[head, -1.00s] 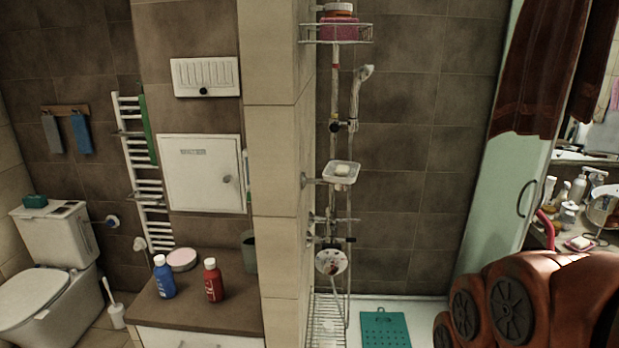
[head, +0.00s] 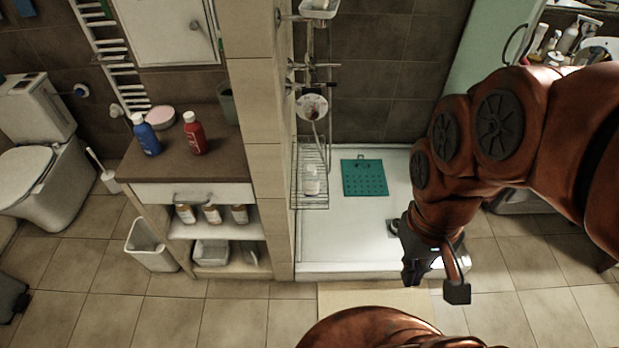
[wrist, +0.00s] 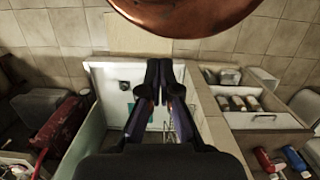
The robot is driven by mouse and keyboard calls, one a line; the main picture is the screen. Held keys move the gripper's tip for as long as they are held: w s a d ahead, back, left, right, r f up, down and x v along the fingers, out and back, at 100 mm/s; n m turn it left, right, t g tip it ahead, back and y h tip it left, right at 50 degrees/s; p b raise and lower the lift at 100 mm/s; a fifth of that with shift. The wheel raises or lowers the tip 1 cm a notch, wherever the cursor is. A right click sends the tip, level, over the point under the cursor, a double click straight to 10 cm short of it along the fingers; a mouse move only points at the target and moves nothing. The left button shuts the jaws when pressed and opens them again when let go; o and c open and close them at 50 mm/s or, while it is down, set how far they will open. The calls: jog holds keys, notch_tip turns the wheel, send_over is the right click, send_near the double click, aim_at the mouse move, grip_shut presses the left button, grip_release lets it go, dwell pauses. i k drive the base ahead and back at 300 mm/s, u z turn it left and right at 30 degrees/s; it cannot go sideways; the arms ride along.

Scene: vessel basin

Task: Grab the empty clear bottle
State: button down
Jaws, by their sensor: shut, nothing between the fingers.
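A pale, see-through-looking bottle (head: 312,181) stands in the wire shower rack, partly behind its wires. I cannot tell whether it is empty. My gripper (head: 413,272) hangs low over the front right of the shower tray, to the right of that bottle and well apart from it. In the wrist view my gripper (wrist: 166,68) has its dark fingers together with nothing between them. The bottle cannot be made out clearly in the wrist view.
A blue bottle (head: 146,136) and a red bottle (head: 194,134) stand on the brown-topped cabinet (head: 170,165). A tiled pillar (head: 262,190) stands left of the rack. A teal mat (head: 364,178) lies in the shower tray (head: 345,235).

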aim_at(311, 177)
jog(key=k, duration=1.15)
jog(key=u, duration=0.9)
jog(key=i, duration=1.25)
jog(key=z, duration=0.3)
